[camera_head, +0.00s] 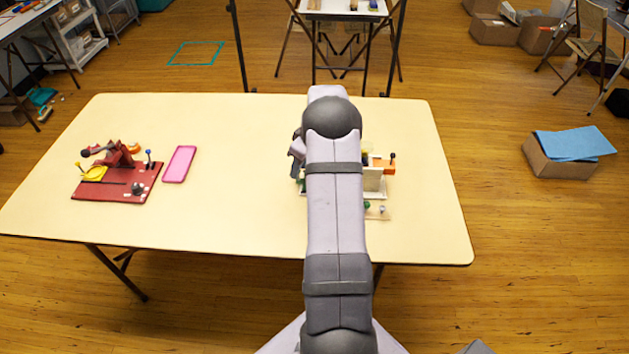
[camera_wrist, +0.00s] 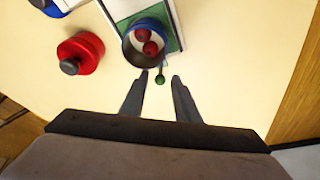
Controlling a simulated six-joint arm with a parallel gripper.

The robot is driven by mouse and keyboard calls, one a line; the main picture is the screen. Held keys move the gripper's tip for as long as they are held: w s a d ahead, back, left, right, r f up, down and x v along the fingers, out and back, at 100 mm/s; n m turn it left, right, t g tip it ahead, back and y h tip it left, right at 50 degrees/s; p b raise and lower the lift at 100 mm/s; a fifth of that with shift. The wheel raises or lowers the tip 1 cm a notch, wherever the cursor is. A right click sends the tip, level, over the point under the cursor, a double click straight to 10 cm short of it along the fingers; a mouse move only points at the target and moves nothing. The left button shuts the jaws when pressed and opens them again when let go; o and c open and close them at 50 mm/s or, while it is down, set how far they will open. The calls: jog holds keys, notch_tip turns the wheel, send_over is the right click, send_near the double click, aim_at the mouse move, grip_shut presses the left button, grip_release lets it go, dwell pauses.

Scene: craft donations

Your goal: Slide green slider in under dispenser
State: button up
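A green plate (camera_wrist: 172,38), which looks like the green slider, sits in a white frame (camera_wrist: 178,14) at the top of the wrist view. A small green knob (camera_wrist: 160,79) stands in front of it. A blue-rimmed round cup (camera_wrist: 130,42) holding red balls (camera_wrist: 150,48) stands at the plate. My gripper (camera_wrist: 160,76) is open, its fingertips on either side of the green knob; contact cannot be told. In the head view my arm hides my gripper and much of the white device (camera_head: 373,180), which may include the dispenser. A green knob (camera_head: 367,204) shows beside my arm.
A red round piece with a grey knob (camera_wrist: 80,52) lies left of the cup. An orange part (camera_head: 384,166) with a black-tipped lever is on the device. A red-based contraption (camera_head: 118,191) and a pink tray (camera_head: 180,164) stand left. The table's middle is clear.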

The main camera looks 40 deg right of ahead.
grip_shut()
jog(key=shift+s+d, duration=0.1)
